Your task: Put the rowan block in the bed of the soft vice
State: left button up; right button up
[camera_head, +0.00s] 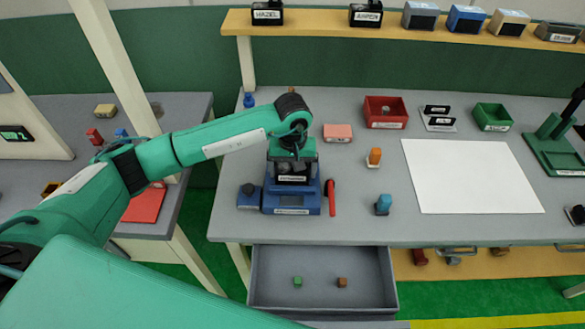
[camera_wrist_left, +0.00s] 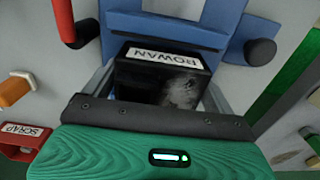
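The rowan block (camera_wrist_left: 160,72) is dark, with a white ROWAN label facing the left wrist camera. My left gripper (camera_head: 292,170) points down over the soft vice, its fingers on either side of the block and seemingly closed on it. In the head view the block (camera_head: 292,180) shows just below the gripper. My right gripper is not in view.
A red bin (camera_head: 385,112), a pink block (camera_head: 338,132), an orange piece (camera_head: 374,157) and a blue piece (camera_head: 383,204) stand to the right. A white sheet (camera_head: 470,177) lies farther right. Labelled blocks line the shelf (camera_head: 320,25). An open drawer (camera_head: 320,265) sits below the bench.

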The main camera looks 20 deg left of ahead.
pick_arm(q)
jog(key=shift+o, duration=0.8)
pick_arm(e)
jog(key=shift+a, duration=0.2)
pick_arm(q)
jog(key=shift+r, duration=0.3)
notch_tip(320, 180, up, 10)
jog(key=b, duration=0.3)
jog(key=shift+r+b, duration=0.1)
jog(key=shift+b, duration=0.2)
jog(key=shift+r, duration=0.75)
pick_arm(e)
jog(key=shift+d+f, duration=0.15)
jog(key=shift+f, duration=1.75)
